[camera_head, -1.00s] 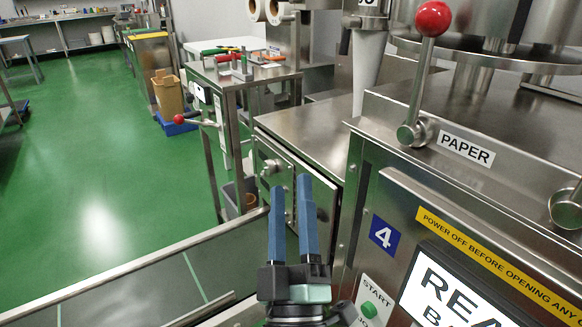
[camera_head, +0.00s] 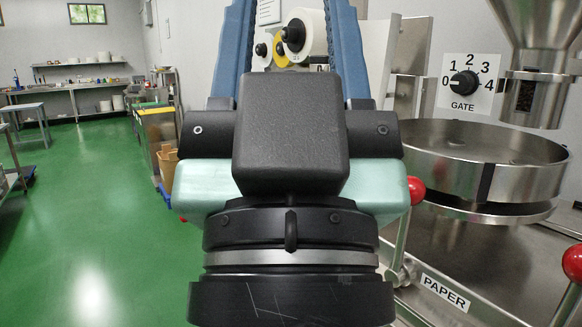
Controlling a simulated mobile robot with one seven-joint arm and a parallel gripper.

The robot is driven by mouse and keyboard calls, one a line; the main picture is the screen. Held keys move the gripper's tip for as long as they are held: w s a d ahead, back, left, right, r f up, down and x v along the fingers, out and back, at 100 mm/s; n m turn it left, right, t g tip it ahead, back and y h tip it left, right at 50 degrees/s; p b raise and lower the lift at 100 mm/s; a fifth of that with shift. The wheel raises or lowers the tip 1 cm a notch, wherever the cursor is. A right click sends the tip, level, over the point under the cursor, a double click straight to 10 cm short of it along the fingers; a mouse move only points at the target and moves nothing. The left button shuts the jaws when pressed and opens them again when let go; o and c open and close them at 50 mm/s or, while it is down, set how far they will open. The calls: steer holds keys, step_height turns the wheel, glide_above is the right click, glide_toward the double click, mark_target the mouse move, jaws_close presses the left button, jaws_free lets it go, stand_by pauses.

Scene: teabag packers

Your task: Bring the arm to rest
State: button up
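My gripper (camera_head: 290,22) is large in the foreground of the head view, raised and pointing up. Its two blue fingers stand apart, with their tips at or past the top edge. Nothing shows held between them; the background is seen through the gap. The black gripper body and pale green block fill the middle of the picture. My arm below the wrist is out of view.
Behind the fingers hang white paper rolls (camera_head: 304,36). To the right are a steel drum (camera_head: 480,160), a hopper (camera_head: 545,45), a GATE dial (camera_head: 464,83), a PAPER lever's red ball (camera_head: 416,190) and another red ball (camera_head: 573,263). Open green floor (camera_head: 85,220) lies left.

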step_height(320, 180, up, 17)
steer(key=p, duration=1.4)
steer(key=shift+p, duration=0.4)
steer(key=shift+a, duration=0.1)
